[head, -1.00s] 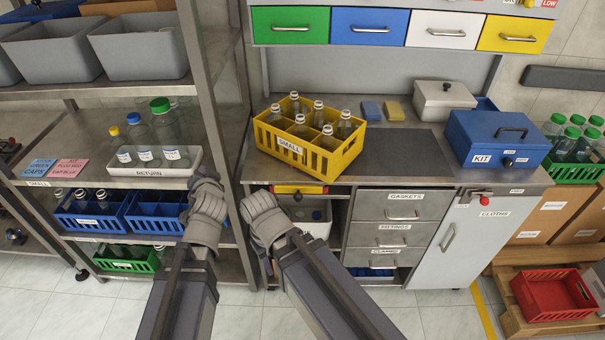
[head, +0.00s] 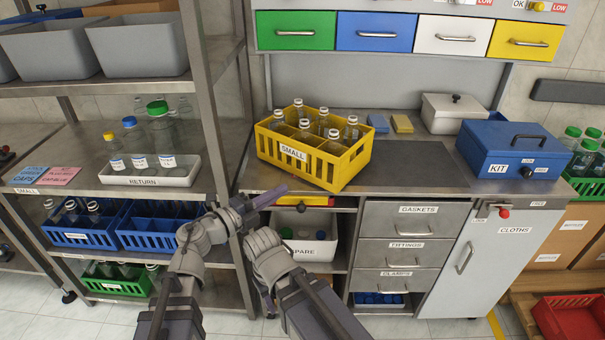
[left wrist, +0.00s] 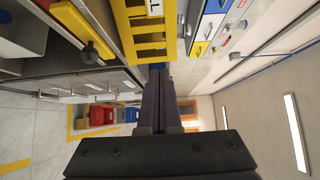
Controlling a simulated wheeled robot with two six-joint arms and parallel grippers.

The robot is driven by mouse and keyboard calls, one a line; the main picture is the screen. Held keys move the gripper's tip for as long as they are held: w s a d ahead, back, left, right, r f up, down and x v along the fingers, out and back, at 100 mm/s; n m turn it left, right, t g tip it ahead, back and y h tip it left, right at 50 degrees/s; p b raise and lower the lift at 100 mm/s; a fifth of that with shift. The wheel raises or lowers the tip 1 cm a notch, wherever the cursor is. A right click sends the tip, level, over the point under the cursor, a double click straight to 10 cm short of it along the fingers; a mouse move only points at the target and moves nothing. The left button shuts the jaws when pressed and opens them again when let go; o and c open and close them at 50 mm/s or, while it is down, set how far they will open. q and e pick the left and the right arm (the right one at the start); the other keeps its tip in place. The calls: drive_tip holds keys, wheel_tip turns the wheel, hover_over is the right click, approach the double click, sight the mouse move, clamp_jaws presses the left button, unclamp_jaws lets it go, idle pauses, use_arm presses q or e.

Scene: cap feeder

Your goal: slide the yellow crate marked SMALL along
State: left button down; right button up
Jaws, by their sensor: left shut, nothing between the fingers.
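The yellow crate marked SMALL (head: 335,172) stands upright on the left part of the metal bench, with several clear bottles in its compartments. My left gripper (head: 282,190) is shut and empty. It is at the bench's front edge, just in front of the crate's lower left. In the left wrist view, the shut fingers (left wrist: 158,78) point at the slatted yellow crate wall (left wrist: 150,40). I cannot tell whether they touch it.
A dark grey mat (head: 408,177) lies right of the crate, and the blue KIT box (head: 512,150) stands beyond it. A shelf post (head: 202,100) rises close to my left arm.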

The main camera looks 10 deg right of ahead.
sight(309, 118)
use_arm(q)
drive_tip(key=x, duration=0.4)
drive_tip(key=w+x, duration=0.1)
drive_tip(key=x, duration=0.3)
drive_tip(key=w+a+x, duration=0.1)
drive_tip(key=x, duration=0.3)
drive_tip(key=shift+w+d, duration=0.1)
drive_tip(key=shift+w, duration=0.4)
drive_tip(key=shift+r, duration=0.1)
drive_tip(key=w+d, duration=0.2)
drive_tip(key=w, duration=0.6)
drive_tip(key=w+d, duration=0.3)
drive_tip(key=w, duration=0.6)
drive_tip(key=w+d, duration=0.2)
drive_tip(key=w, duration=0.7)
drive_tip(key=shift+w+d, duration=0.1)
drive_tip(key=shift+d, duration=0.3)
drive_tip(key=shift+w, duration=0.15)
drive_tip(key=shift+r, duration=0.15)
